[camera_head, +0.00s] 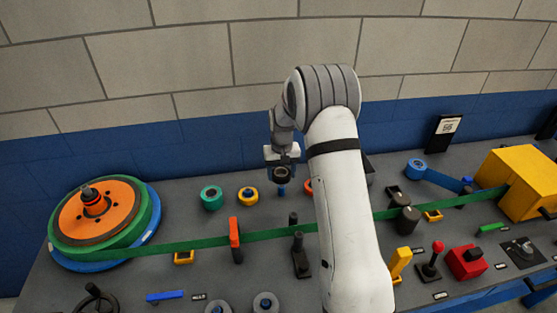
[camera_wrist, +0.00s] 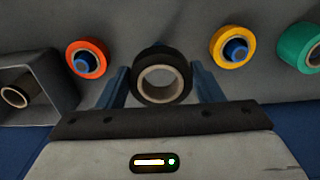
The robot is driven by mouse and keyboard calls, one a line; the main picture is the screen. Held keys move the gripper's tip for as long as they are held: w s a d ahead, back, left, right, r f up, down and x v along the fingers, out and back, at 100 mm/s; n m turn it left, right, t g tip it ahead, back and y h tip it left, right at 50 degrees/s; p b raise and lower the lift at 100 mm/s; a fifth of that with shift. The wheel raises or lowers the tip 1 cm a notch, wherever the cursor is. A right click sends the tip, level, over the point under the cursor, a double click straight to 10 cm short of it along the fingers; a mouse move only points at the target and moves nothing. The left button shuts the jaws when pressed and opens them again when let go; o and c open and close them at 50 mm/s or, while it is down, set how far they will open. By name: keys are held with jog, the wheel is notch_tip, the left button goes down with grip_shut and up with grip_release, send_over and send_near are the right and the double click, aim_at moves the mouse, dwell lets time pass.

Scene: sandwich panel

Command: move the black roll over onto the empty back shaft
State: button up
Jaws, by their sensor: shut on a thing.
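My gripper (camera_head: 282,160) is shut on the black roll (camera_wrist: 161,79), with a blue finger on each side of it in the wrist view. The roll has a pale core, and bare grey panel shows through its hole. In the head view the black roll (camera_head: 282,174) hangs just above a short blue shaft (camera_head: 282,189) in the back row. That shaft stands between the yellow roll (camera_head: 248,195) and the orange-red roll (camera_head: 309,186) and carries no roll. In the wrist view it is mostly hidden behind the held roll.
A teal roll (camera_head: 211,196) sits left of the yellow one. A grey open box (camera_wrist: 45,75) with a dark roll (camera_wrist: 15,96) in it stands beside the orange-red roll. A green band (camera_head: 270,235) crosses the panel in front. My arm hides part of the middle.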

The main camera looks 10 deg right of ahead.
aim_at(282, 188)
jog(key=shift+w+d+f, duration=0.15)
jog(key=shift+w+f, duration=0.1)
jog(key=shift+f, duration=0.1)
jog(key=shift+f+b, duration=0.7)
jog(key=shift+f, duration=0.55)
jog(key=shift+s+f+b, duration=0.1)
jog(key=shift+f+b, duration=0.1)
jog(key=shift+b, duration=0.15)
jog(key=shift+f+b, duration=0.6)
jog(key=shift+f, duration=0.15)
jog(key=shift+f, duration=0.2)
jog(key=shift+f+b, duration=1.4)
jog(key=shift+f, duration=0.1)
